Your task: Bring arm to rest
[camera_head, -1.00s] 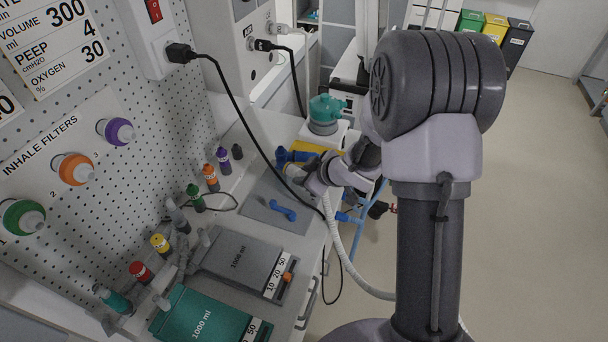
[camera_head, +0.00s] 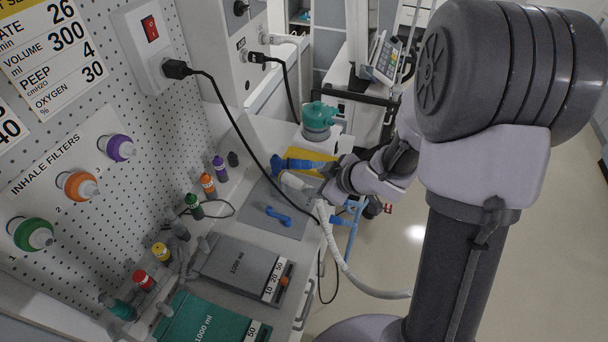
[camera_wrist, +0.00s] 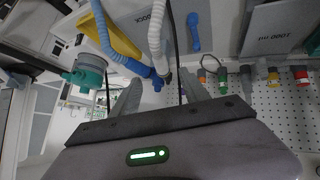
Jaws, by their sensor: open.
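My gripper (camera_wrist: 158,92) shows in the wrist view with its two fingers apart. Nothing is clamped between the fingers. The blue hose connector (camera_wrist: 148,74) and white corrugated hose (camera_wrist: 156,35) show beyond the fingers; I cannot tell how far off they are. In the head view my arm fills the right side, bent over with its wrist near the counter's edge. The fingers are hard to make out there, beside the white hose (camera_head: 335,245) and blue connector (camera_head: 343,221).
A teal-topped humidifier (camera_head: 318,118) stands behind the wrist. A yellow tray (camera_head: 318,157) and a grey mat (camera_head: 262,222) with a blue part (camera_head: 278,215) lie nearby. Black cables hang across the counter. Grey (camera_head: 236,262) and teal (camera_head: 195,322) 1000 ml blocks lie in front. Open floor is at right.

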